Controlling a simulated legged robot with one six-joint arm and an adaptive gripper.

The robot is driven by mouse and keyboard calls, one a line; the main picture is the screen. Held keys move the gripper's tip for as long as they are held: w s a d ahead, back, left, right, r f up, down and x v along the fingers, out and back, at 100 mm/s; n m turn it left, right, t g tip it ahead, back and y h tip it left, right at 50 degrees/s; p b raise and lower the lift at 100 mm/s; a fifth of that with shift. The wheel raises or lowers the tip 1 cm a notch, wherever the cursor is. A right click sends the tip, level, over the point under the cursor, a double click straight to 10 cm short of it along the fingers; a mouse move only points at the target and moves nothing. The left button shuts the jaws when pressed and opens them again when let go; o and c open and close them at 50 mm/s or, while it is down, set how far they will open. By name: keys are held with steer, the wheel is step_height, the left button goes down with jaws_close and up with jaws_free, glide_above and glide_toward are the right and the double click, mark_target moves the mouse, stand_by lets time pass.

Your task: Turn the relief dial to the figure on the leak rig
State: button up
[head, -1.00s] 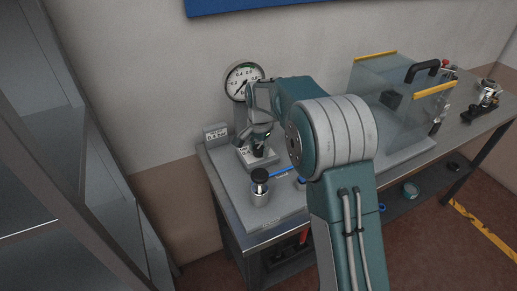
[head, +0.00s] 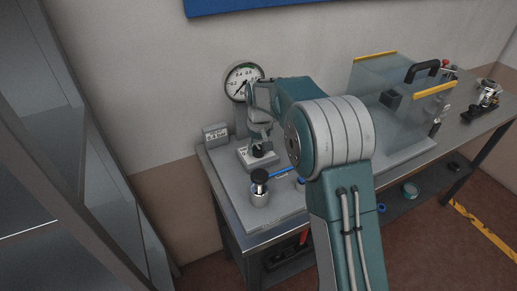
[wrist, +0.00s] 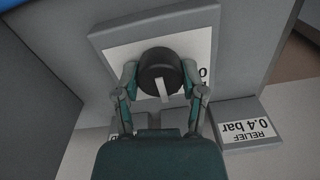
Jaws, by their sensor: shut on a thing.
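The black relief dial (wrist: 156,66) sits on a white-faced grey block. It also shows in the head view (head: 259,152), under my gripper. A pale pointer bar on the dial points down and slightly right in the wrist view. My gripper (wrist: 159,78) is shut on the dial, one finger on each side. In the head view my gripper (head: 260,138) reaches down from above. The label plate (wrist: 248,133) beside it reads "RELIEF 0.4 bar". It stands left of the dial in the head view (head: 215,135). Most scale figures around the dial are hidden or cut off.
A round pressure gauge (head: 243,81) stands behind my gripper. A clear box with yellow edges (head: 400,95) is to the right on the bench.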

mark_target(257, 146)
steer(key=n, duration=0.6)
steer(key=shift+w+a+n, duration=0.1)
steer(key=shift+w+n, duration=0.05)
steer(key=shift+n, duration=0.15)
steer(key=n, duration=0.5)
steer(key=shift+r, duration=0.1)
steer(key=shift+n, duration=0.4)
steer(key=o, duration=1.2)
steer(key=shift+a, duration=0.1)
steer(key=shift+c, duration=0.2)
step_height(257, 146, up, 12)
